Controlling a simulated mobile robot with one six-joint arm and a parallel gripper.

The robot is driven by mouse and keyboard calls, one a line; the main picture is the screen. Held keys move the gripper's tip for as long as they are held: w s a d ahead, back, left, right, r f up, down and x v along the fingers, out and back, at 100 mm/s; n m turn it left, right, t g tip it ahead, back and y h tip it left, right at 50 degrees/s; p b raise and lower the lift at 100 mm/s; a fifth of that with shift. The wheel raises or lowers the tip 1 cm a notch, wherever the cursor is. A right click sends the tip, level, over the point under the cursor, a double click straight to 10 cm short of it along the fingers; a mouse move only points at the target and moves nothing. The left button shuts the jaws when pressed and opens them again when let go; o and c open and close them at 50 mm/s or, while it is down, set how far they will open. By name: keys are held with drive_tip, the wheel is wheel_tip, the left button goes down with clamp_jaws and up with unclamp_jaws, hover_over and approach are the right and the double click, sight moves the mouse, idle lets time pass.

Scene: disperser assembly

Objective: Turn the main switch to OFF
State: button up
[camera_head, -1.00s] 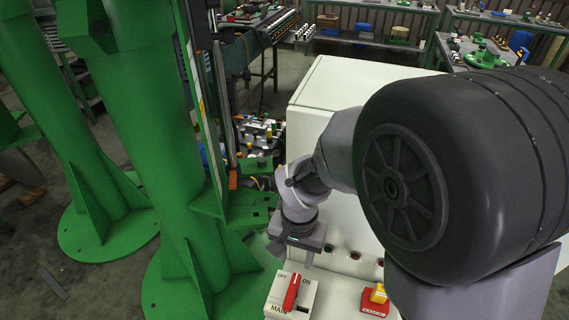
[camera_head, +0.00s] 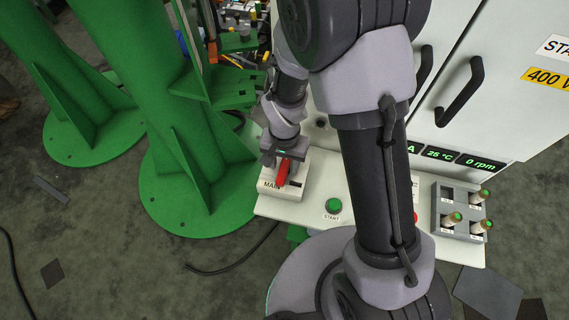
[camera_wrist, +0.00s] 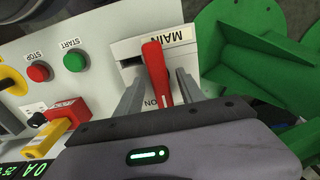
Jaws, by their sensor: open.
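The main switch is a red lever (camera_head: 282,173) on a white box labelled MAIN (camera_head: 293,190) at the panel's left end. In the wrist view the red lever (camera_wrist: 156,70) stands out from the white box (camera_wrist: 127,50), with ON lettering beside its lower part. The OFF lettering is hidden. My gripper (camera_head: 284,158) is right at the switch. In the wrist view my gripper's fingers (camera_wrist: 159,77) are open, one on each side of the lever. I cannot tell whether either finger touches it.
A green START button (camera_head: 333,205) sits right of the switch. The wrist view shows a red STOP button (camera_wrist: 38,73), a red-and-yellow switch (camera_wrist: 68,112) and a yellow part (camera_wrist: 10,80). A green post (camera_head: 165,110) stands close left. A socket block (camera_head: 461,210) is farther right.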

drive_tip(key=shift+c, duration=0.3)
clamp_jaws()
drive_tip(key=n, duration=0.5)
drive_tip(key=shift+p, duration=0.4)
drive_tip(key=n, duration=0.4)
drive_tip(key=shift+p, duration=0.4)
drive_tip(key=n+p, duration=0.1)
drive_tip(key=n, duration=0.3)
drive_tip(key=shift+n, duration=0.4)
drive_tip(key=shift+n+p, duration=0.4)
drive_tip(key=shift+n, duration=1.6)
